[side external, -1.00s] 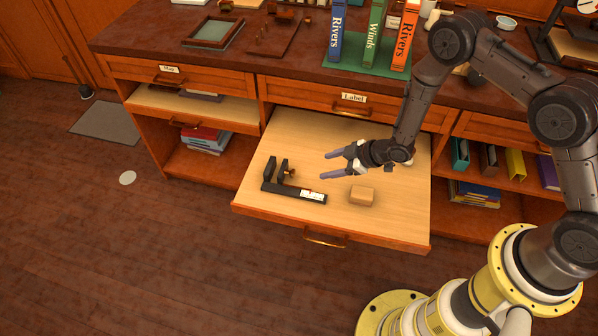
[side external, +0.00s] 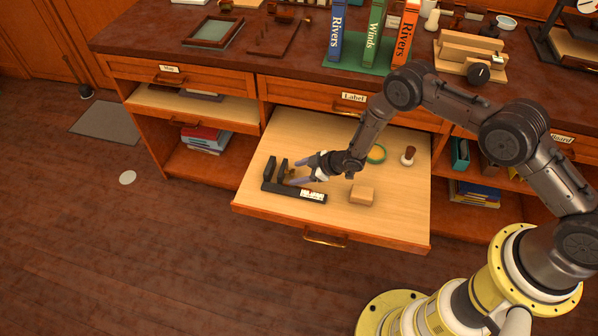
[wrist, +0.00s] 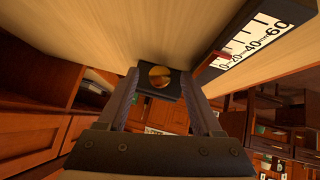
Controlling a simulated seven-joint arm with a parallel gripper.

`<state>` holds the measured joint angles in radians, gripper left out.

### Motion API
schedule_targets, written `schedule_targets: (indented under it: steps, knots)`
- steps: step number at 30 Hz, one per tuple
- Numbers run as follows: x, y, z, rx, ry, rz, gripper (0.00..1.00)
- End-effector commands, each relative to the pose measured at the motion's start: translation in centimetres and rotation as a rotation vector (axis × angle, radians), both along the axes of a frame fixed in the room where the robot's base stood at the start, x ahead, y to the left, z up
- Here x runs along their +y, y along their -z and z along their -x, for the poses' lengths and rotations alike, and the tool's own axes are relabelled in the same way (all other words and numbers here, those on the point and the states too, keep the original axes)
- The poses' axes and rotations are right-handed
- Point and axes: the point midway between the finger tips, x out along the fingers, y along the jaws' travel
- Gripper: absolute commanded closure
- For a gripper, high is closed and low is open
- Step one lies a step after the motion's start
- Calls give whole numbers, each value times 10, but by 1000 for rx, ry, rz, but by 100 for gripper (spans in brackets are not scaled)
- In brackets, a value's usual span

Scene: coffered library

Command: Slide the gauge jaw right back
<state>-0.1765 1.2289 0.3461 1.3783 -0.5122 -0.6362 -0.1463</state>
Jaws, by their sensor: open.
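The black gauge (side external: 295,191) lies on the light wood floor of the pulled-out drawer, with two upright jaws at its left end. The sliding jaw (side external: 283,168) is the right one, a small gap from the end jaw (side external: 269,168). In the wrist view the sliding jaw's dark face (wrist: 176,88) with a round brass knob (wrist: 160,77) shows ahead. The gauge's white scale (wrist: 255,42) has a red mark near its low end. My gripper (side external: 295,172) is open, its fingers on either side of the knob; I cannot tell whether they touch it.
A wooden block (side external: 362,195) lies right of the gauge. A green ring-shaped item (side external: 376,154) and a dark-knobbed stamp (side external: 408,156) stand farther back in the drawer (side external: 330,125). The drawer's front edge is close to the gauge.

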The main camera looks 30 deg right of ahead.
Motion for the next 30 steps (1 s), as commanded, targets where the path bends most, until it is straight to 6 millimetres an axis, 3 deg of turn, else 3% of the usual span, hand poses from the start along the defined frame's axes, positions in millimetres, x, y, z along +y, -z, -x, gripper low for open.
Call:
schedule_targets:
  steps: [9,20,30]
  knots:
    - [1,1,-1,0,0,0,35]
    - [1,1,-1,0,-1,1,100]
    - [1,1,-1,0,-1,1,100]
